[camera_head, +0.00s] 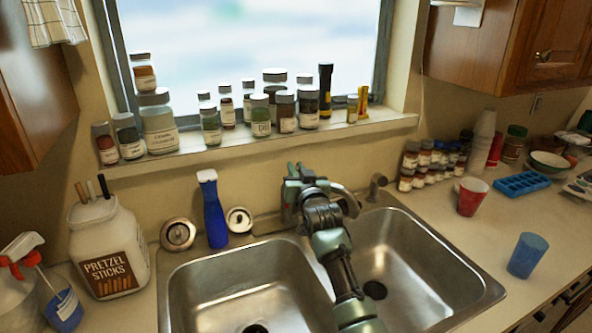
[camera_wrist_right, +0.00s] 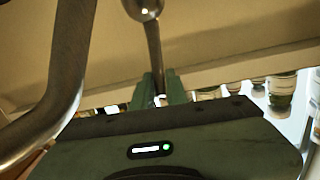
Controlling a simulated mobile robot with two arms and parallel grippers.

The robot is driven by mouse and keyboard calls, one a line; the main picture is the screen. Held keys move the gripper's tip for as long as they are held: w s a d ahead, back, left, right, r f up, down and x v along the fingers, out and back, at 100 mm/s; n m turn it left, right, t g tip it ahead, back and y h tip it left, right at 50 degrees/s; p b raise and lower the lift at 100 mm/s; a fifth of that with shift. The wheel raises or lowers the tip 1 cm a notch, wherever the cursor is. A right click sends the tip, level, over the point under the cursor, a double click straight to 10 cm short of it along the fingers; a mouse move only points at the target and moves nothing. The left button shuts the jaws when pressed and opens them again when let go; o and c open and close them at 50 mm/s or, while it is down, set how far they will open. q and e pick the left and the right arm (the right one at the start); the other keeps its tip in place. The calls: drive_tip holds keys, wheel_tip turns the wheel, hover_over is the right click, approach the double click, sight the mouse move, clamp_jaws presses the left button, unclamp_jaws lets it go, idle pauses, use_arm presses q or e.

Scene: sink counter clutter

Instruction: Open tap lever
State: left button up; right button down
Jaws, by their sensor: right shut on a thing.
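The metal tap shows in the head view as a curved spout (camera_head: 350,203) behind the double sink, partly hidden by my right arm. In the right wrist view the spout (camera_wrist_right: 68,75) curves along the left side. The tap lever (camera_wrist_right: 153,45) is a thin metal rod running from a rounded knob down between my green fingers. My right gripper (camera_head: 298,172) is at the tap above the back rim of the sink. In the wrist view its fingers (camera_wrist_right: 162,88) are close together around the lever's end. My left gripper is not in view.
The steel double sink (camera_head: 222,258) lies in front. Several spice jars line the window sill (camera_head: 205,152) above. A red cup (camera_head: 471,196) and a blue cup (camera_head: 527,256) stand on the right counter.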

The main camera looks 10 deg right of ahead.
idle(0.8)
drive_tip(key=w+r+g+p, duration=0.1)
drive_tip(key=p, duration=0.2)
drive_tip(key=w+r+g+p, duration=0.1)
drive_tip(key=g+p, duration=0.1)
drive_tip(key=p, duration=0.2)
drive_tip(key=shift+w+a+r+g+p, duration=0.1)
drive_tip(key=shift+w+a+g+p, duration=0.2)
drive_tip(key=shift+w, duration=0.05)
drive_tip(key=shift+w+f+n+g, duration=0.2)
drive_tip(key=shift+w+n+g, duration=0.15)
drive_tip(key=shift+g, duration=0.15)
drive_tip(key=shift+a+f, duration=0.1)
drive_tip(key=shift+f, duration=0.1)
drive_tip(key=c, duration=1.4)
unclamp_jaws()
drive_tip(key=shift+c, duration=0.2)
drive_tip(key=shift+r, duration=0.1)
